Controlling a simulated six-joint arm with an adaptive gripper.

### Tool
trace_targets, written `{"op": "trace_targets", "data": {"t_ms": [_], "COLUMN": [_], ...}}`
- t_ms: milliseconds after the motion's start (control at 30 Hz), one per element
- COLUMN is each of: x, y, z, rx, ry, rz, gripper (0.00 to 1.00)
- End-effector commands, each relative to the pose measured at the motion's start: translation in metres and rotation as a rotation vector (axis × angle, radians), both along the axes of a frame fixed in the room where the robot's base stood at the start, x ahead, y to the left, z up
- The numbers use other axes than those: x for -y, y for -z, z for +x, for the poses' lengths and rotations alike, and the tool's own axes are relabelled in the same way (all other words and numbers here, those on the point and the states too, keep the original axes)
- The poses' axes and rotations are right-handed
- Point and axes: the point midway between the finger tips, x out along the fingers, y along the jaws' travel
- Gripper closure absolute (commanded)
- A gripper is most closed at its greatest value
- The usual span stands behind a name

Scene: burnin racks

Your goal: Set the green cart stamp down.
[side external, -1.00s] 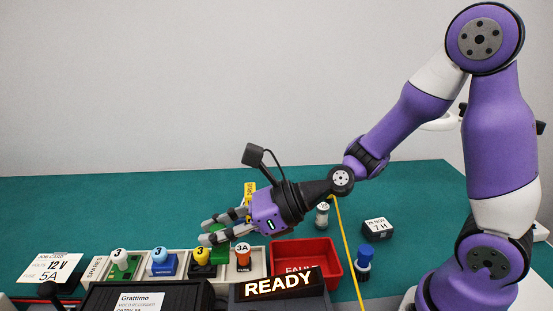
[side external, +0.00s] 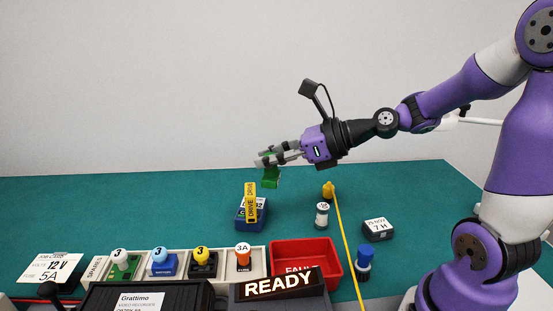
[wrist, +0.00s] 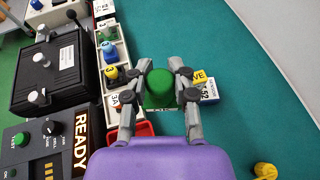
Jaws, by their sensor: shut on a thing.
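The green cart stamp (side external: 271,177) is held between the fingers of my gripper (side external: 275,158), high above the teal table. In the wrist view its round green top (wrist: 160,84) sits between the two grey fingers of my gripper (wrist: 161,75). The stamp hangs below the fingertips in the side view, clear of the table.
A blue block (side external: 246,219) with a yellow DRIVE tag (side external: 251,202) stands below the stamp. The spares rack (side external: 135,283) holds several stamps and a fuse. A red FAULT bin (side external: 288,252), a white-topped cylinder (side external: 322,216) and a dark box (side external: 377,232) stand nearby. The back table is clear.

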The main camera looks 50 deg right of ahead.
Motion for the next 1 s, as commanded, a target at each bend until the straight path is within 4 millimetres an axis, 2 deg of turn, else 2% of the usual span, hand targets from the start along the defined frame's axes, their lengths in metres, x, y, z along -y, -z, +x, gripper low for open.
{"op": "trace_targets", "data": {"t_ms": [167,433,567,733,900,1000], "x": [0.003,-0.017,-0.040,-0.088,-0.123,-0.131], "y": [0.010,0.029,0.040,0.055,0.062,0.072], "z": [0.032,0.076,0.101,0.134,0.150,0.153], "rx": [-0.015,-0.024,-0.024,-0.014,0.000,0.000], "ry": [0.047,0.082,0.092,0.102,0.112,0.116], "rz": [-0.001,-0.008,-0.014,-0.020,-0.016,-0.014], "gripper": [1.00,1.00,1.00,1.00,1.00,1.00]}}
